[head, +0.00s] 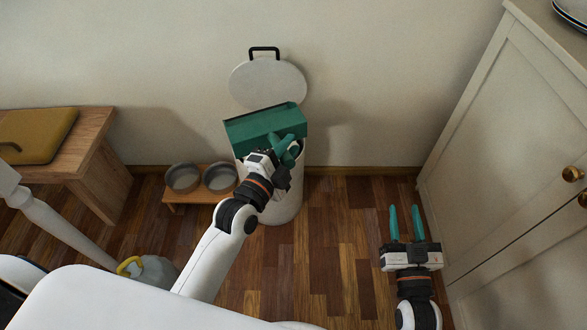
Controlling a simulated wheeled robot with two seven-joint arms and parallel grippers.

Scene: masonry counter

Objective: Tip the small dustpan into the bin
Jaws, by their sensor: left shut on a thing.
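The small green dustpan (262,120) is over the mouth of the white bin (284,205), in front of the raised lid (268,84) with its black handle. My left gripper (286,146) is shut on the dustpan at its near side, and the pan hides most of the bin's opening. I cannot tell whether the pan holds anything or touches the rim. My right gripper (405,224) is open and empty above the floor to the right, its two teal fingers apart.
A low wooden stand with two grey bowls (183,178) is left of the bin. A wooden bench (105,160) with a yellow cushion (38,136) is at far left. A pale cabinet (500,150) borders the right. Floor between bin and cabinet is clear. A yellow-handled container (152,272) stands lower left.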

